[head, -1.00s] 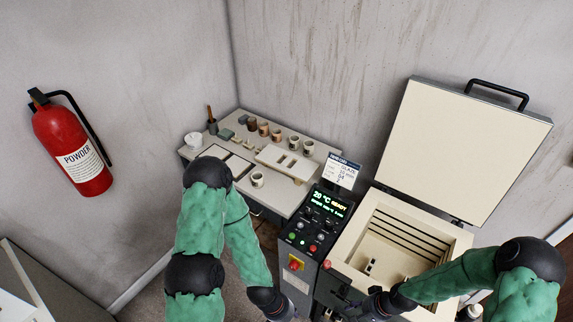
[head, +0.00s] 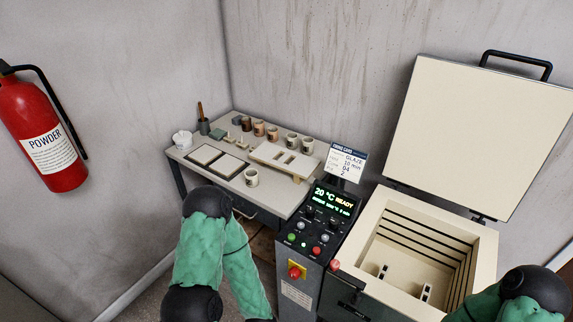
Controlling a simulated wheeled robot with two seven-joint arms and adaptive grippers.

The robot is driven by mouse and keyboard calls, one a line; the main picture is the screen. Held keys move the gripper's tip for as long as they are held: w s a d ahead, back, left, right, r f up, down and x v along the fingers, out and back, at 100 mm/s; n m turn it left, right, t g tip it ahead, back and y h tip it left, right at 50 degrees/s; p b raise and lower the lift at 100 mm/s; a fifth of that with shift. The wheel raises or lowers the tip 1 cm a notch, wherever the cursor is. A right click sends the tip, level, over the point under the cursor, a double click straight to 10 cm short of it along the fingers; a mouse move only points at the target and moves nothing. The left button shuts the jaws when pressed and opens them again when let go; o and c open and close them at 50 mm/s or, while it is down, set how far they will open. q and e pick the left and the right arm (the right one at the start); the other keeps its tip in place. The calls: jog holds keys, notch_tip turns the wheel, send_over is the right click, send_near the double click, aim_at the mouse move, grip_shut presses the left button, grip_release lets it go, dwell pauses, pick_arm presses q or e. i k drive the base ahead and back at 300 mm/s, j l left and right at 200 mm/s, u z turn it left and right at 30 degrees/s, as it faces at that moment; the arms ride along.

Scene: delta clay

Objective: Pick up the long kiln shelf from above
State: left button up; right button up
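The long kiln shelf (head: 268,151) is a flat cream board with two slots in it. It lies on the grey worktable in the head view, raised a little on small supports. My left arm comes in at the lower left, in front of the table, and runs out of the bottom edge, so its gripper is out of view. Only part of my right arm shows at the lower right, and its gripper is out of view too. Nothing touches the shelf.
The worktable (head: 183,168) also holds two square plates (head: 228,166), a pale cup (head: 251,177) in front of the shelf and several cups behind it. A control panel (head: 322,224) stands right of the table. The open kiln (head: 374,279) has two small slotted blocks inside.

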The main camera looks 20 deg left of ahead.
aim_at(303, 167)
jog(key=i+j+z, duration=0.15)
jog(key=j+z, duration=0.25)
jog(key=j, duration=0.35)
jog(key=i+j+z, duration=0.1)
jog(key=j+z, duration=0.35)
jog(key=j, duration=0.3)
jog(key=j+z, duration=0.4)
jog(key=j, duration=0.35)
jog(key=k, duration=0.05)
